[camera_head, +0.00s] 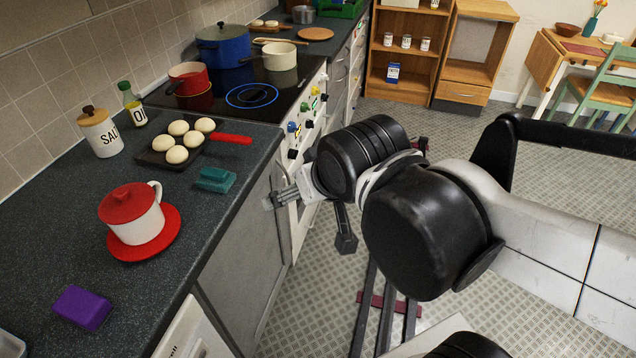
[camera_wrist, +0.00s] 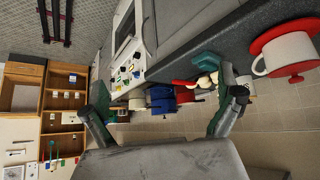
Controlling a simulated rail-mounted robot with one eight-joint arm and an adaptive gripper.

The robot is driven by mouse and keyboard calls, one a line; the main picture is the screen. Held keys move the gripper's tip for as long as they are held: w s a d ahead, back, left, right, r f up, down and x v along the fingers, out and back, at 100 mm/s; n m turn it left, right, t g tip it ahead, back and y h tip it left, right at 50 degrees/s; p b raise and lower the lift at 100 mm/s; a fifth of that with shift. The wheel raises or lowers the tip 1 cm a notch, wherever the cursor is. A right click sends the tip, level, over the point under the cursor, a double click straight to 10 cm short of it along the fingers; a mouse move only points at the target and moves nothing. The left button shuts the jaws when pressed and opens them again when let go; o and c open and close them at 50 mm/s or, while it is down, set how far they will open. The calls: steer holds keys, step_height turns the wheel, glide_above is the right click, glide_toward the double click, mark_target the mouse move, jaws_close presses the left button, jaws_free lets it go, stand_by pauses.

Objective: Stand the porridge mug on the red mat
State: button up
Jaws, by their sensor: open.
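The porridge mug (camera_head: 146,226) is white with a handle and a red lid. It stands upright on the round red mat (camera_head: 172,238) on the dark counter, at the left of the head view. In the wrist view, which is turned over, the mug (camera_wrist: 291,52) and mat (camera_wrist: 258,43) show at the right edge, the mug resting on the mat. My gripper (camera_head: 275,200) is open and empty beside the counter's front edge, right of the mug and well apart from it. Both fingers show spread in the wrist view (camera_wrist: 165,98).
A teal block (camera_head: 215,179) lies near the counter edge; a purple block (camera_head: 83,307) lies in front of the mug. A dark pan of buns (camera_head: 158,157), a salt jar (camera_head: 102,134) and an oil bottle (camera_head: 132,108) stand behind. Pots stand on the hob.

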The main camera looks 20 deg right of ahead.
steer(key=shift+s+d+r+g, duration=0.1)
steer(key=shift+s+d+g, duration=0.15)
steer(key=shift+s+d, duration=0.45)
steer(key=shift+s+d+r+g, duration=0.1)
steer(key=shift+s+d+g, duration=0.25)
steer(key=shift+s, duration=0.6)
stand_by(0.5)
